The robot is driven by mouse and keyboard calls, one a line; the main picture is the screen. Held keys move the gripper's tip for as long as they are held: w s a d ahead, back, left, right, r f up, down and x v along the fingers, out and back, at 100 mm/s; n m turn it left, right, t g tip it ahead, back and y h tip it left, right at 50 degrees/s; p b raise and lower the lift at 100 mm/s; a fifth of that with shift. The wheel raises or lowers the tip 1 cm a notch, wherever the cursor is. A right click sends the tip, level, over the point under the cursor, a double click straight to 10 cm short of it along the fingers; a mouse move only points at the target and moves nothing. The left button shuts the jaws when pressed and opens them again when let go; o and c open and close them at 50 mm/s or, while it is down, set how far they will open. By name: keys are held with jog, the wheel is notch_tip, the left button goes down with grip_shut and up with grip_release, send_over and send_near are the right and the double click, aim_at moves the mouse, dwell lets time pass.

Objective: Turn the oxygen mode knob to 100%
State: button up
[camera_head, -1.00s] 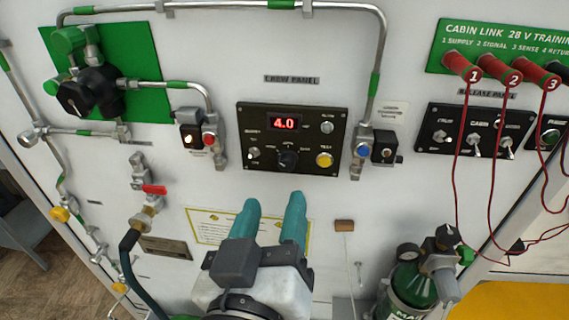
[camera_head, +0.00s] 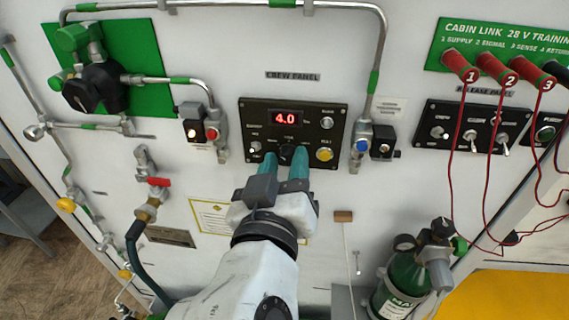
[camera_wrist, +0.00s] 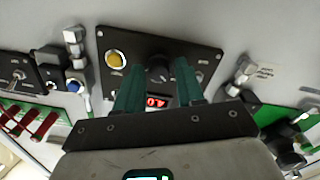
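The black crew panel (camera_head: 330,110) has a red display (camera_head: 287,118) reading 4.0. Its dark round mode knob (camera_head: 287,151) is low in the middle, partly covered by my fingers; its labels are too small to read. The knob (camera_wrist: 158,68) also shows in the wrist view, between the fingertips. My gripper (camera_head: 285,157) has two teal fingers, spread apart with one tip on each side of the knob. In the wrist view, my gripper (camera_wrist: 159,66) shows gaps between the fingers and the knob, so it looks open. How near the tips are to the panel is unclear.
On the panel are a small toggle (camera_head: 254,146) at left and an amber button (camera_head: 324,154) at right. Valves with red (camera_head: 212,134) and blue (camera_head: 362,146) buttons flank it. Red cables (camera_head: 497,120) hang at right; a green cylinder (camera_head: 405,285) stands lower right.

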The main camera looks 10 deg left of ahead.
grip_shut()
jog(key=shift+f+b, duration=0.15)
jog(key=shift+b, duration=0.4)
jog(key=m+b, duration=0.2)
jog(key=shift+f+b, duration=0.15)
jog(key=shift+b, duration=0.25)
jog(key=m+b, duration=0.2)
jog(key=b, duration=0.1)
jog(key=shift+m, duration=0.4)
jog(key=m+b, duration=0.3)
jog(key=b, duration=0.1)
jog(key=shift+m+b, duration=0.35)
jog(key=shift+m, duration=0.05)
jog(key=shift+r+m+b, duration=0.25)
jog(key=shift+m+b, duration=0.5)
jog(key=shift+m, duration=0.15)
